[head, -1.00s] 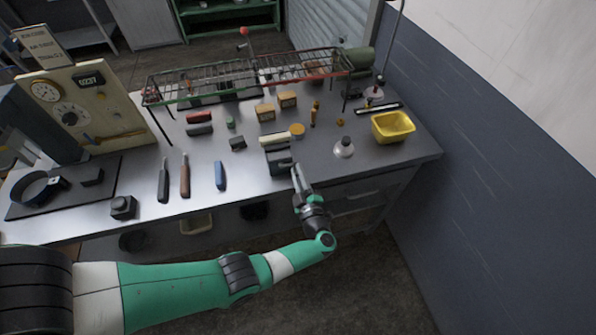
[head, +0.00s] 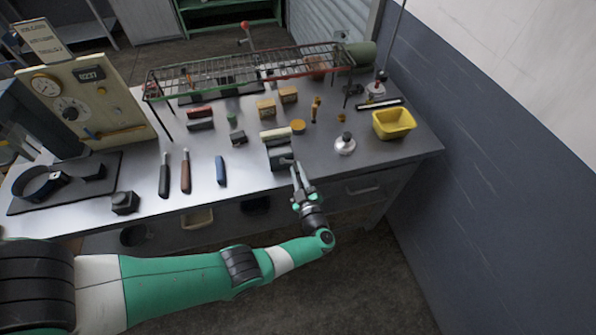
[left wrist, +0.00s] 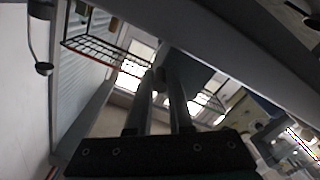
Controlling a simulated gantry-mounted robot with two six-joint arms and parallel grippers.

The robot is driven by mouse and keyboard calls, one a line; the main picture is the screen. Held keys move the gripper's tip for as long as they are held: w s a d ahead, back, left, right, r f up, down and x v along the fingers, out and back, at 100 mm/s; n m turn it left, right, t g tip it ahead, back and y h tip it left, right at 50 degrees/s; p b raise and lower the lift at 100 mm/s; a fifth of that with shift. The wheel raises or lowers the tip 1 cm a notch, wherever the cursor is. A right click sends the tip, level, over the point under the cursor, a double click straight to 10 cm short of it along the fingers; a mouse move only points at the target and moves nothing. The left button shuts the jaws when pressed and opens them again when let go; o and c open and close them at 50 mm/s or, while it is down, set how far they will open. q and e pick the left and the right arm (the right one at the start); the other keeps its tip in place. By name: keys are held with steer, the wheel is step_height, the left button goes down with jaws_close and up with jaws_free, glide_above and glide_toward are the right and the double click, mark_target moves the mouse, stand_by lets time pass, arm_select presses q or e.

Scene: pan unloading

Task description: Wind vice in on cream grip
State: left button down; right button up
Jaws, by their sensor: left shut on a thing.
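The dark grey vice (head: 281,158) stands at the front edge of the steel bench. The cream grip (head: 276,134) is a pale bar lying across the vice's far side; I cannot tell whether both jaws touch it. My left gripper (head: 296,172) reaches up to the front of the vice from the bench edge and is shut on what seems to be the vice handle, mostly hidden by the fingers. In the left wrist view the fingers (left wrist: 163,80) come close together at a grey block, seemingly the vice body. My right gripper is not in view.
A wire rack (head: 250,75) spans the back of the bench. A yellow bin (head: 394,124) and a round silver-and-black item (head: 345,144) stand to the right. Brown and black-handled tools and a blue one (head: 220,171) lie to the left.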

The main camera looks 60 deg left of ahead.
arm_select(q)
steer(key=c, duration=0.8)
jaws_free()
steer(key=shift+c, duration=0.2)
steer(key=v, duration=1.1)
steer(key=shift+d+p, duration=0.25)
steer(key=shift+p, duration=0.05)
steer(key=shift+s, duration=0.1)
